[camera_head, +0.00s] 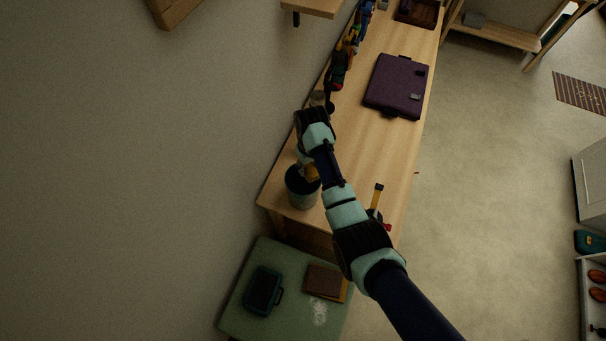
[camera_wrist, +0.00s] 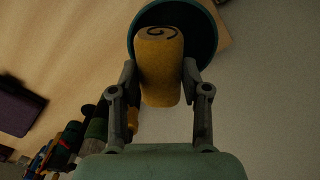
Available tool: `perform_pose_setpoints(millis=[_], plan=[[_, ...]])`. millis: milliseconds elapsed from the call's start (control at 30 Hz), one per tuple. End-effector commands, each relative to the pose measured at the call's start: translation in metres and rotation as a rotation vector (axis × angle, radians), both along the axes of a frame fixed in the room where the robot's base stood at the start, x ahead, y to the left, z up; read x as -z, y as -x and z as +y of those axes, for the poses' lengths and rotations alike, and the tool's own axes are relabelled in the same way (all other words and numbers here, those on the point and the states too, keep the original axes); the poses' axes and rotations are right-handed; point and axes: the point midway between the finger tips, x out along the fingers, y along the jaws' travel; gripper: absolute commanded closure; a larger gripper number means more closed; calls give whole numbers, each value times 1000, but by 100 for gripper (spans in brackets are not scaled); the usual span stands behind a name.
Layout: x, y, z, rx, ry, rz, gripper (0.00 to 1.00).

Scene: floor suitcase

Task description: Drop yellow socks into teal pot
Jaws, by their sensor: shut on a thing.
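The yellow socks (camera_wrist: 160,72) are a rolled bundle with a dark spiral on the end, held between the fingers of my gripper (camera_wrist: 160,88) in the wrist view. In the head view the socks (camera_head: 312,173) show as a small yellow patch at the pot's mouth, partly hidden by my arm. The teal pot (camera_head: 302,196) stands upright on the near left end of the wooden table. In the wrist view the pot's rim (camera_wrist: 207,32) is behind the socks, which overlap its opening. I cannot tell how far the socks are above or inside the rim.
A purple case (camera_head: 397,86) lies on the wooden table (camera_head: 365,150). Several bottles and small items (camera_head: 345,60) line its left edge. A yellow-handled tool (camera_head: 377,196) lies right of my arm. A green-topped surface (camera_head: 245,310) with a dark teal case (camera_head: 263,290) is below.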

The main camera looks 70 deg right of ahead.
Motion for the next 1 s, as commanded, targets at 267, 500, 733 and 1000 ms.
perform_pose_setpoints(millis=[267, 500, 733, 1000], plan=[[-1, 0, 0, 0, 0, 0, 24], [-1, 0, 0, 0, 0, 0, 24], [-37, -1, -1, 0, 4, -3, 24], [-74, 0, 0, 0, 1, -1, 24]])
